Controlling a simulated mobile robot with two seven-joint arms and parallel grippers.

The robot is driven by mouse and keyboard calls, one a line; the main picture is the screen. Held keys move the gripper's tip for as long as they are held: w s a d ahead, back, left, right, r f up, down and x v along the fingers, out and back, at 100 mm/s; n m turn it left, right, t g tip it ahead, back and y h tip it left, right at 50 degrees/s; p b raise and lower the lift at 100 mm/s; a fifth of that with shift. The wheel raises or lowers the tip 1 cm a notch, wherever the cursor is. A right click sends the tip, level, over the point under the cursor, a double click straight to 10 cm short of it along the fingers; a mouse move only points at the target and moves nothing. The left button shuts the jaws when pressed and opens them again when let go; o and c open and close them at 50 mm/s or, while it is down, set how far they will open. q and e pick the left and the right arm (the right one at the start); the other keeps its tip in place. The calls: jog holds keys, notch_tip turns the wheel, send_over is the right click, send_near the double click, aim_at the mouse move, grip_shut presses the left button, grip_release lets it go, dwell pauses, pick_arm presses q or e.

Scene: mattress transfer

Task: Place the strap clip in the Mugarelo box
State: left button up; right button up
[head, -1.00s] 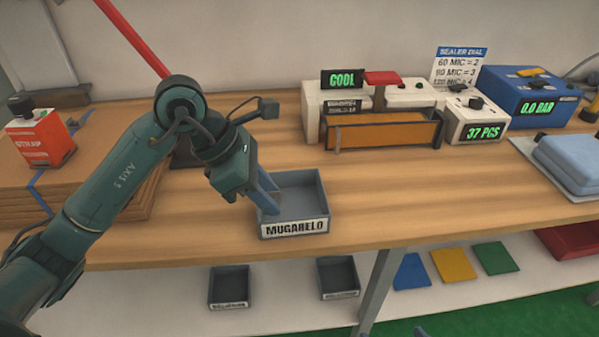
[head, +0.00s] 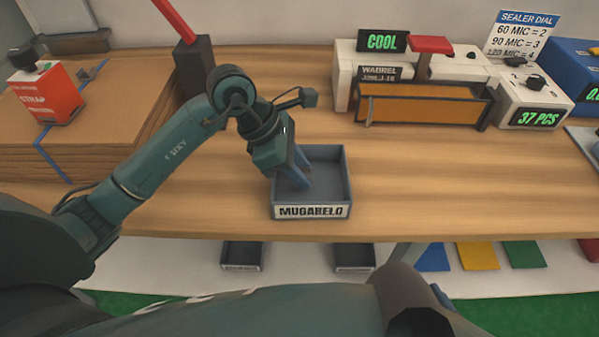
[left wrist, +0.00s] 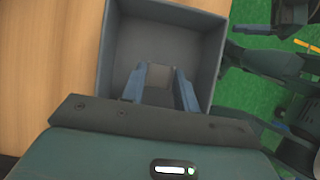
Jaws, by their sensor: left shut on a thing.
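The Mugarelo box (head: 312,212) is a small grey open tray with a white name label, standing near the table's front edge. My left gripper (head: 303,184) points down into it, with its two blue-grey fingers inside the walls. In the left wrist view the fingers (left wrist: 160,88) are over the floor of the box (left wrist: 208,55). They are shut on a small grey-brown piece (left wrist: 159,74), which looks like the strap clip. Whether it touches the floor is unclear. My right gripper is not seen.
Left are a cardboard stack (head: 95,150) with a blue strap, an orange strap unit (head: 45,92) and a dark post (head: 194,68). Behind right stand a sealer with an orange tray (head: 425,107) and a counter unit (head: 535,105). The wood right of the box is clear.

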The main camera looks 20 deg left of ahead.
pick_arm(q)
jog(key=shift+f, duration=0.95)
jog(key=shift+f, duration=0.1)
jog(key=o, duration=1)
jog(key=v, duration=1.2)
